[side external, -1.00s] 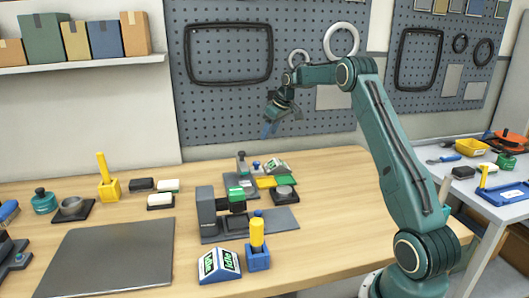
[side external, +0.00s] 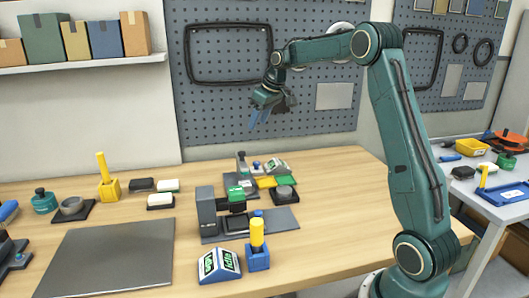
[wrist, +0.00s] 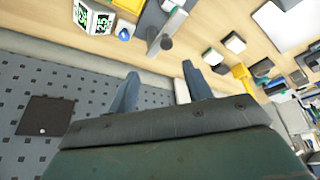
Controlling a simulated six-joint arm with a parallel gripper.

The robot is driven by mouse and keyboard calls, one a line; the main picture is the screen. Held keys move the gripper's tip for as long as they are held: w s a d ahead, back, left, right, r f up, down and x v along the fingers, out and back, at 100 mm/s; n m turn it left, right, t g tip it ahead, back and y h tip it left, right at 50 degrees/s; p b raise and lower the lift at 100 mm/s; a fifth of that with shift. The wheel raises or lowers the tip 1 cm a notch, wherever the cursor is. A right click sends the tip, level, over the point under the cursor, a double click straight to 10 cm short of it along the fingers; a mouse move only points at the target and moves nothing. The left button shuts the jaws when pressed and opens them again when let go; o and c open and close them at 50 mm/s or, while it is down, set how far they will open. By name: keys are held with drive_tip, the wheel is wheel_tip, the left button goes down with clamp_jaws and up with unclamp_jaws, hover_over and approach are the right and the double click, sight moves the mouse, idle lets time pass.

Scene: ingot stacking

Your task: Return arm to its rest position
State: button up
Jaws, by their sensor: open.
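My gripper (side external: 258,118) hangs high above the back of the wooden table (side external: 330,190), in front of the grey pegboard, with its blue fingers pointing down. In the wrist view my gripper (wrist: 160,88) shows two blue fingers spread apart with nothing between them. It touches nothing. My arm is raised, with its elbow high at the right.
Below stand a dark press-like device (side external: 206,212), a blue holder (side external: 257,260) with a yellow handle, and a display unit (side external: 218,265). Several dark and white blocks, including a black block (side external: 141,185), lie left. A dark mat (side external: 105,255) is bare.

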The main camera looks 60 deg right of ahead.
drive_tip(key=s+a+r, duration=0.4)
drive_tip(key=s+a, duration=0.3)
drive_tip(key=a, duration=0.2)
drive_tip(key=s+a+r, duration=0.3)
drive_tip(key=s+a, duration=0.4)
drive_tip(key=a, duration=0.2)
drive_tip(key=s+a+f, duration=0.3)
drive_tip(key=s+a, duration=0.1)
drive_tip(key=s, duration=0.5)
drive_tip(key=s+a+f+t, duration=0.1)
drive_tip(key=s+a, duration=0.3)
drive_tip(key=s, duration=0.5)
drive_tip(key=shift+s+f, duration=0.25)
drive_tip(key=shift+f, duration=0.65)
drive_tip(key=shift+a, duration=0.1)
